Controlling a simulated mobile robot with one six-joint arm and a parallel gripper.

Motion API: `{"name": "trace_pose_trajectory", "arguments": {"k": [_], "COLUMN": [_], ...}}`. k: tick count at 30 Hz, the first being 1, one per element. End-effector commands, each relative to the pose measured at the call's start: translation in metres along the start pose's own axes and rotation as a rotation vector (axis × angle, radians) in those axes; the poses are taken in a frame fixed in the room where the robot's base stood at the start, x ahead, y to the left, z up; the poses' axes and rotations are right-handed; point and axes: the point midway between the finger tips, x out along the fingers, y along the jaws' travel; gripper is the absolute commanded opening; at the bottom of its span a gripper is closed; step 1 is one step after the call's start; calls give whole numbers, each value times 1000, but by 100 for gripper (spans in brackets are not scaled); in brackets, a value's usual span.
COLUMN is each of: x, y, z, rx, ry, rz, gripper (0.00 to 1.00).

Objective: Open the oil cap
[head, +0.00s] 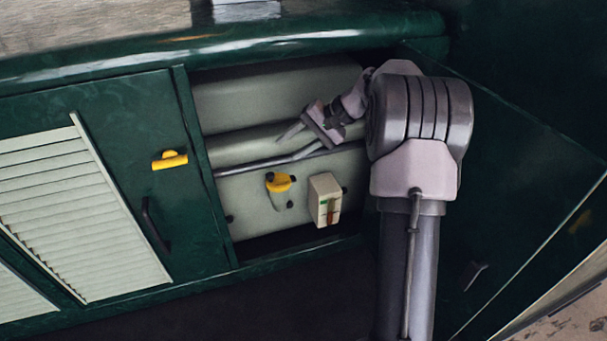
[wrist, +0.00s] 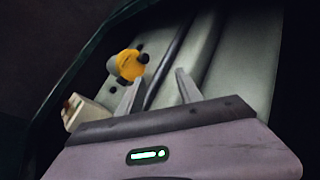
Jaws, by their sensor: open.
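The oil cap (head: 280,182) is yellow and sits on a pale fitting low on the grey-green housing inside the open compartment. In the wrist view the yellow cap (wrist: 130,65) shows ahead of my fingers, left of centre, and looks closed on its fitting. My gripper (head: 291,143) is open and empty, inside the upper part of the compartment opening, above the cap and apart from it. In the wrist view my gripper's two fingers (wrist: 157,88) point toward the housing, with the cap beyond the left finger.
A cream box with green and red marks (head: 325,199) sits just right of the cap. A grey pipe (head: 270,162) runs above it. The closed louvred door (head: 190,215) with a yellow latch (head: 169,160) is at left; the open dark green door (head: 510,200) is at right.

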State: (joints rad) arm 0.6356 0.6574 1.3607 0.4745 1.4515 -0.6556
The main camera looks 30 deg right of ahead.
Motion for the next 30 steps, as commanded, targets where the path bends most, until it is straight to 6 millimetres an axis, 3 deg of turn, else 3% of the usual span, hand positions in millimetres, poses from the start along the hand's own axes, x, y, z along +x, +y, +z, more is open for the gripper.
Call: {"name": "trace_pose_trajectory", "arguments": {"k": [9,15,20,30], "x": [-30,-46,-50,-50], "y": [28,38,41,40], "z": [86,127,138,138], "rx": [4,4,4,4], "ry": [1,-1,-1,-2], "rz": [1,1,1,1], "gripper": [42,42,42,42]}}
